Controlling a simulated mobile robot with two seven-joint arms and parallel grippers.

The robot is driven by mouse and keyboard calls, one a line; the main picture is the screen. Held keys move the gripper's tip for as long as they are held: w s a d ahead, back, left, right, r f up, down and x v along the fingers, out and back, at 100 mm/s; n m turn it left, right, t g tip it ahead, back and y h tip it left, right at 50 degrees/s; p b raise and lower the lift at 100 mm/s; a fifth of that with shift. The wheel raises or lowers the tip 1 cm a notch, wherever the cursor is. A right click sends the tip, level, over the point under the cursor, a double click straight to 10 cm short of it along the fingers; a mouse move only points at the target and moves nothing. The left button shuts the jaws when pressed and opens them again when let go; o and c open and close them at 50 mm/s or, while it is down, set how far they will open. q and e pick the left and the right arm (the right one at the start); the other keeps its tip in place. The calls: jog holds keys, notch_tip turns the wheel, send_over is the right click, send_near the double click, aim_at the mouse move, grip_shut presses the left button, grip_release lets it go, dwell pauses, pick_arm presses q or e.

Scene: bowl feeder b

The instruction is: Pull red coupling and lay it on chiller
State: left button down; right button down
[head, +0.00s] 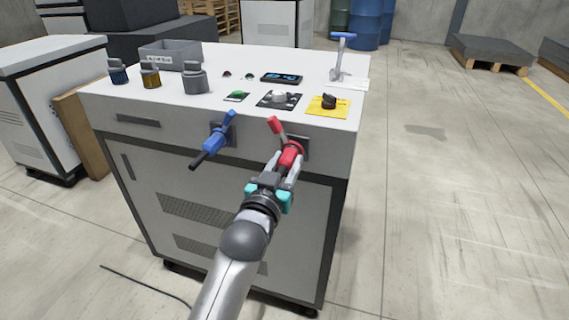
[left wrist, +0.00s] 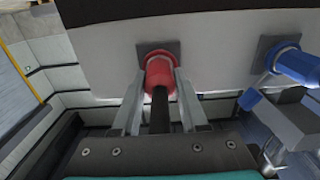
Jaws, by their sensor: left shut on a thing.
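The red coupling (head: 290,154) sits at its square plate on the front face of the chiller (head: 330,141), its red lever sticking up and to the left. In the left wrist view the red coupling (left wrist: 159,73) is against the grey plate, with a dark hose running back from it. My left gripper (head: 286,166) is shut on the coupling, one finger on each side, also seen in the left wrist view (left wrist: 160,95). A blue coupling (head: 215,140) with a blue lever is on the same face, to the left. My right gripper is not in view.
The chiller top holds a grey bin (head: 171,55), several small capped fittings on the left, a display (head: 281,78), a black knob on a yellow plate (head: 328,102) and a blue-handled valve (head: 341,58). Bare white top lies between them. Open floor is at right.

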pick_arm(q)
jog(key=shift+r, duration=0.2)
